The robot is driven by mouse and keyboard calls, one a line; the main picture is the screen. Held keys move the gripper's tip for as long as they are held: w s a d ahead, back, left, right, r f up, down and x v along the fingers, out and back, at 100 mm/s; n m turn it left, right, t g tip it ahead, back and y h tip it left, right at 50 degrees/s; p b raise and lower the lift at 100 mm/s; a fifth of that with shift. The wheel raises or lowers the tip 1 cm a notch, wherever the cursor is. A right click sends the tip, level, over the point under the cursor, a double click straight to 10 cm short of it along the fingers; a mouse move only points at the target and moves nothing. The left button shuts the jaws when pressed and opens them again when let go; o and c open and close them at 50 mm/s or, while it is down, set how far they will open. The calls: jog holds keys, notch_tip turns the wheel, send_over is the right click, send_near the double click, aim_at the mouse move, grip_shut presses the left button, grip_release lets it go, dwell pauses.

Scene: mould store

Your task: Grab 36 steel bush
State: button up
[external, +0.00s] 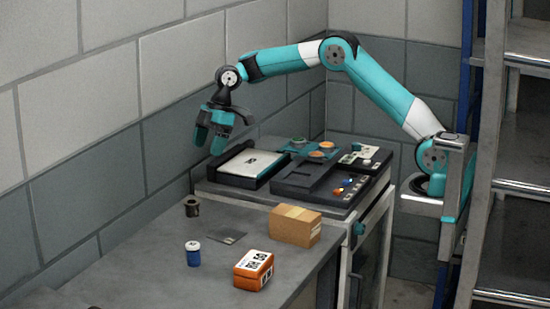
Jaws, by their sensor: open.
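A small dark, cylindrical piece with an open-looking top (192,207) stands upright on the grey bench near the wall in the external view. It looks like the steel bush, but any number on it is too small to read. My gripper (209,141) is open and empty. It hangs with its teal fingers pointing down, well above the bench and up and slightly to the right of the dark piece in the picture. Nothing touches the fingers.
A blue jar (193,254), an orange box (254,270), a cardboard box (295,226) and a flat grey plate (227,237) share the grey bench (135,265). Behind them a raised cabinet carries a white-topped tray (250,164) and dark trays with small parts. Metal shelving (515,185) stands right.

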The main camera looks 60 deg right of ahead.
aim_at(189, 213)
jog(key=p+x, duration=0.3)
jog(key=x, duration=1.3)
jog(key=shift+a+f, duration=0.1)
jog(key=shift+f, duration=0.15)
jog(key=c, duration=1.1)
